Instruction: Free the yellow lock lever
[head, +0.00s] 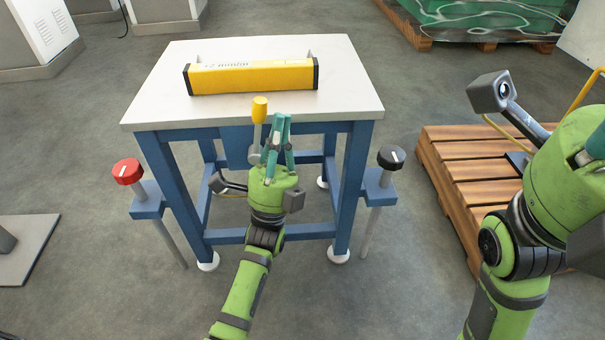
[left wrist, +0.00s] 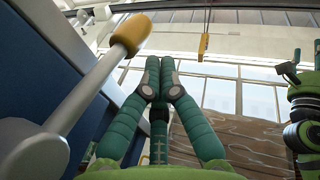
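The lock lever has a yellow knob (head: 259,109) on a grey stem and stands about upright at the table's front side. In the left wrist view its yellow grip (left wrist: 131,35) and pale shaft slant from a round pivot beside a blue panel. My left gripper (head: 282,117) is just right of the lever, fingers pointing away and up. In the left wrist view its teal fingers (left wrist: 160,66) converge with nothing visible between them, apart from the lever. Only a teal part of my right gripper (head: 598,146) shows at the right edge.
A yellow bar with black ends (head: 252,77) lies on the white-topped blue table (head: 335,100). A red knob (head: 128,171) and a black knob (head: 391,157) stand on side brackets. A wooden pallet (head: 455,170) lies right. Floor left of the table is mostly clear.

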